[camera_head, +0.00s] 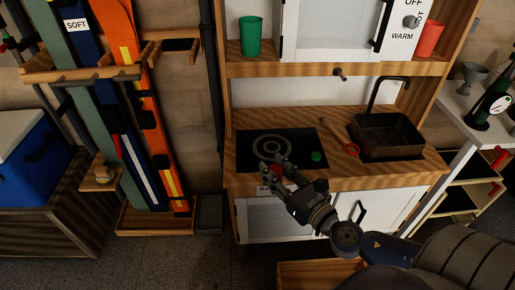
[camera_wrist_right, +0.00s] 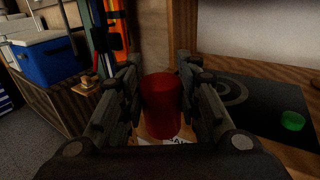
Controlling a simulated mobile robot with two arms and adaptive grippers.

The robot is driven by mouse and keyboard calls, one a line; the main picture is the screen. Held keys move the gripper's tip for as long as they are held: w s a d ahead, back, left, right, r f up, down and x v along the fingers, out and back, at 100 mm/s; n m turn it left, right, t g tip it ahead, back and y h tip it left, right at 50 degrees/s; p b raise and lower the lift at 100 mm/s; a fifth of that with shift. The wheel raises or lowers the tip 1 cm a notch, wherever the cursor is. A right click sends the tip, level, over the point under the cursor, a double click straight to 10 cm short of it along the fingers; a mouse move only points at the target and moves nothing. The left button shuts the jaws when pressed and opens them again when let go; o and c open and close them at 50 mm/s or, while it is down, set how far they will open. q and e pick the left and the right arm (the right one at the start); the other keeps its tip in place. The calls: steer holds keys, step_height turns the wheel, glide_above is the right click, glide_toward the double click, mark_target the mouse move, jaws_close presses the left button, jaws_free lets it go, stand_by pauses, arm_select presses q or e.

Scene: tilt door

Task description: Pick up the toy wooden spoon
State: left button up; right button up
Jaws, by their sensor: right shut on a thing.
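The wooden spoon (camera_head: 340,136), with a red part near one end, lies on the toy kitchen's counter between the black cooktop and the sink. My right gripper (camera_head: 270,168) is left of the spoon and apart from it, at the front edge by the cooktop. It is shut on a red cup (camera_wrist_right: 162,106), which shows between its fingers in the right wrist view; only a bit of red shows in the head view. My left gripper is not in view.
A green round object (camera_head: 316,156) sits on the cooktop (camera_head: 245,150). The dark sink (camera_head: 388,136) with its tap is right of the spoon. A green cup (camera_head: 251,36) and an orange-red cup (camera_head: 428,39) stand on the shelf above. Skis (camera_head: 140,90) stand at left.

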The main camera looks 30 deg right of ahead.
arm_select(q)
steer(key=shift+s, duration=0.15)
arm_select(e)
steer(key=shift+s+a, duration=0.1)
steer(key=shift+s, duration=0.1)
steer(key=a+r+m+h, duration=0.2)
steer(key=a+r, duration=0.3)
steer(key=a, duration=0.5)
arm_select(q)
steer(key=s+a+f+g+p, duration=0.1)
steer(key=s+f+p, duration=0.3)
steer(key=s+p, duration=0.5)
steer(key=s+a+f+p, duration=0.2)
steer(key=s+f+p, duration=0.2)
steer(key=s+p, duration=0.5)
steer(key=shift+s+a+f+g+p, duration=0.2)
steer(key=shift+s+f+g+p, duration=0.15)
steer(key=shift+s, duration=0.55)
arm_select(e)
steer(key=s+r, duration=0.4)
steer(key=r, duration=0.3)
steer(key=s+r, duration=0.4)
steer(key=r, duration=0.4)
steer(key=shift+d+r+n, duration=0.15)
steer(key=shift+d+n, duration=0.15)
steer(key=shift+s, duration=0.1)
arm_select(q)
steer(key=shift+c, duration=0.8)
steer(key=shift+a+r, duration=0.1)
